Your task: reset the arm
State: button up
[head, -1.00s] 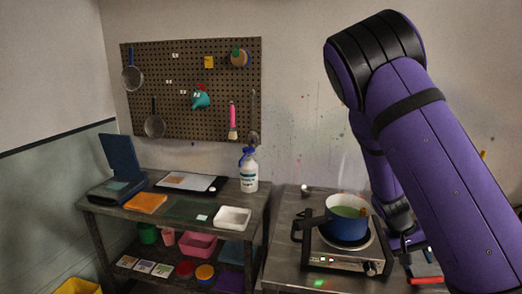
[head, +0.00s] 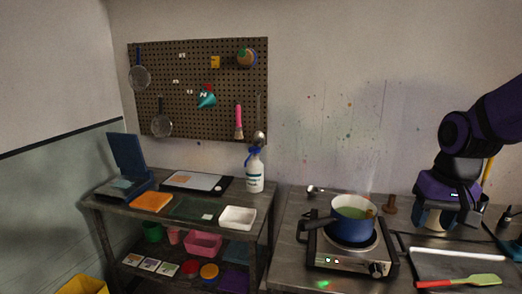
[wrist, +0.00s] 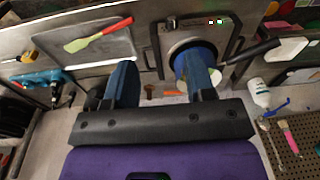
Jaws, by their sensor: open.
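My gripper (wrist: 161,82) shows in the wrist view with its two blue fingers spread wide apart and nothing between them. In the head view my purple and black arm is at the right, and the gripper end (head: 440,220) hangs over the bench right of the hot plate. The fingertips are hard to make out there.
A blue pot (head: 352,226) with green liquid stands on the hot plate (head: 350,263). A spatula (head: 460,282) with a red handle lies on a dark tray (head: 430,262). A white bottle (head: 254,172) and a white dish (head: 237,218) stand on the left table.

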jog(key=s+a+r+n+t, duration=0.2)
jog(key=s+a+r+t, duration=0.1)
jog(key=s+r, duration=0.7)
jog(key=s+t, duration=0.1)
jog(key=s, duration=0.2)
jog(key=shift+a+r, duration=0.25)
jog(key=shift+a, duration=0.1)
